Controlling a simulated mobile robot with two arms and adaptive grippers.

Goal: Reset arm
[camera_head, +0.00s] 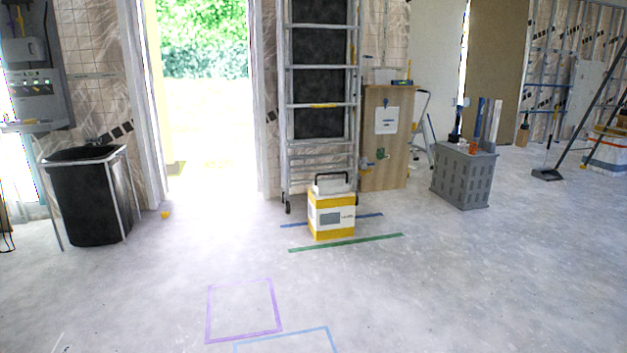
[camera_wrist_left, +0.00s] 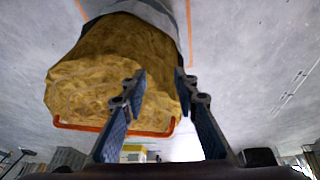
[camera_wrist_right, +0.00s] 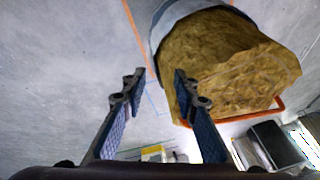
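My left gripper (camera_wrist_left: 165,88) shows in the left wrist view with its two fingers apart and nothing between them that it grips. My right gripper (camera_wrist_right: 157,88) shows in the right wrist view, also with its fingers apart and empty. Neither gripper shows in the head view.
A yellow and white box (camera_head: 331,212) stands on the floor between blue and green tape lines. A black bin (camera_head: 88,200) is at left, a grey crate (camera_head: 462,178) at right. A ladder (camera_head: 320,150) stands by a wooden cabinet (camera_head: 385,160). The near floor is clear, with a purple tape square (camera_head: 243,338).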

